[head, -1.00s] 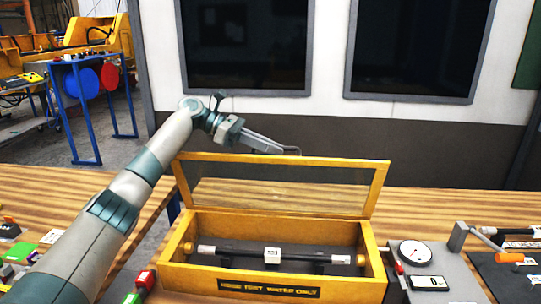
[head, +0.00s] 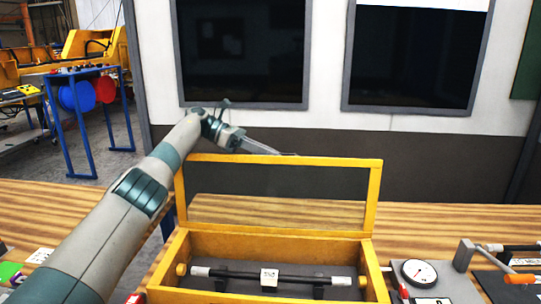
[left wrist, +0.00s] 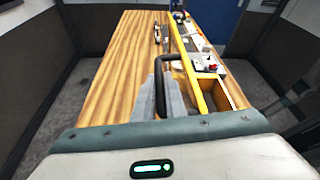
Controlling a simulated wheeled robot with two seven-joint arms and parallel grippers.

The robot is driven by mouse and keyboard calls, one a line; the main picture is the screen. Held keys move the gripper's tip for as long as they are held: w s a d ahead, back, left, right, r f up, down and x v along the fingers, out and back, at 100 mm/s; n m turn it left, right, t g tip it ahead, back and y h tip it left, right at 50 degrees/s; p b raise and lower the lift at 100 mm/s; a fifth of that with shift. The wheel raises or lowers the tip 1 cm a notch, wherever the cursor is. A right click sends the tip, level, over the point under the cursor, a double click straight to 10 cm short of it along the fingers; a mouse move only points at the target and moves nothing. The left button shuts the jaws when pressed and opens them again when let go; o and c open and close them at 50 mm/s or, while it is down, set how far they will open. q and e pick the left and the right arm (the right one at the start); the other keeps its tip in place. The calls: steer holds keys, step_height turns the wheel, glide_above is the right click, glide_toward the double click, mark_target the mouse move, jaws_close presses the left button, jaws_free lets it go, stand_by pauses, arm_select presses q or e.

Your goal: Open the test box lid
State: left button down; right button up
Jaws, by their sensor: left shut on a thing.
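The test box (head: 372,262) is a yellow open-topped box at the lower middle of the head view. Its lid (head: 345,162), a yellow frame around a clear pane, stands raised along the back edge. My left gripper (head: 292,154) is at the lid's top edge, mostly behind it. In the left wrist view its fingers (left wrist: 166,98) are shut on a black handle (left wrist: 160,80) beside the lid's yellow frame (left wrist: 190,65). The handle is hidden in the head view. My right gripper is out of view.
Inside the box lies a dark bar (head: 310,279) with a white block in its middle. A dial gauge (head: 419,272) stands to the right of the box. Small coloured items lie at the left. The wooden table (head: 440,222) behind the box is clear.

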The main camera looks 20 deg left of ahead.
arm_select(q)
steer(key=shift+f, duration=0.25)
steer(key=c, duration=1.8)
jaws_free()
steer(key=shift+s, duration=0.1)
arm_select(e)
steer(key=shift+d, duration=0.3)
